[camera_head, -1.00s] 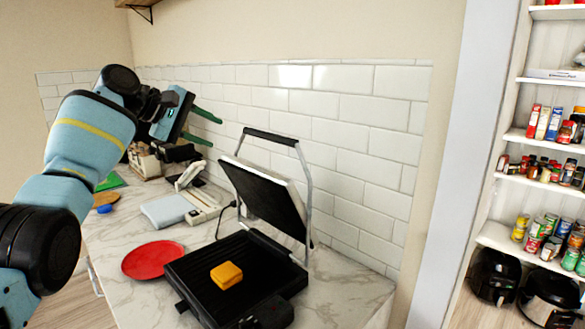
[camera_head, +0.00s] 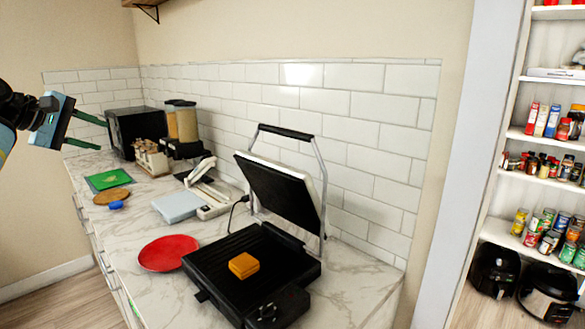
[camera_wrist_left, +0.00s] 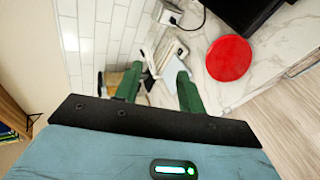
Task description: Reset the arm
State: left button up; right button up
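My left gripper (camera_head: 92,132) is at the left edge of the head view, raised above the far left end of the counter. Its two green fingers are spread apart with nothing between them. In the left wrist view the left gripper (camera_wrist_left: 158,88) also shows its fingers apart and empty, with the counter beyond. My right gripper is in neither view.
An open black grill (camera_head: 215,275) with a yellow-orange piece (camera_head: 243,265) on it stands on the marble counter (camera_head: 130,222). A red plate (camera_head: 168,252) is beside it. Farther back are a green board (camera_head: 108,179) and a black appliance (camera_head: 134,128). Shelves (camera_head: 552,140) stand right.

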pick_arm(q)
jog(key=s+a+f+y, duration=0.1)
jog(key=a, duration=0.4)
notch_tip(320, 180, down, 28)
jog(key=a+m+g+y, duration=0.1)
jog(key=m+y, duration=0.1)
jog(key=y, duration=0.3)
jog(key=s+d+f+m+y, duration=0.1)
jog(key=s+f+m, duration=0.3)
jog(key=f, duration=0.7)
jog(key=s+d+f+m+y, duration=0.1)
jog(key=s+d+f+m, duration=0.1)
jog(key=s+f, duration=0.65)
jog(key=s+d+f+m, duration=0.3)
jog(key=s+f, duration=0.3)
jog(key=s, duration=0.1)
jog(key=s+d+f+m, duration=0.3)
jog(key=s+f, duration=0.3)
jog(key=s, duration=0.1)
jog(key=s+d+f+m+h, duration=0.1)
jog(key=s+d+m+h, duration=0.3)
jog(key=s, duration=0.6)
jog(key=s+d+m+y, duration=0.1)
jog(key=s+d+m, duration=0.1)
jog(key=s+d, duration=0.5)
jog(key=s+d+n, duration=0.2)
jog(key=d+n, duration=0.3)
jog(key=d, duration=0.5)
jog(key=shift+s+f+n, duration=0.3)
jog(key=shift+f, duration=0.1)
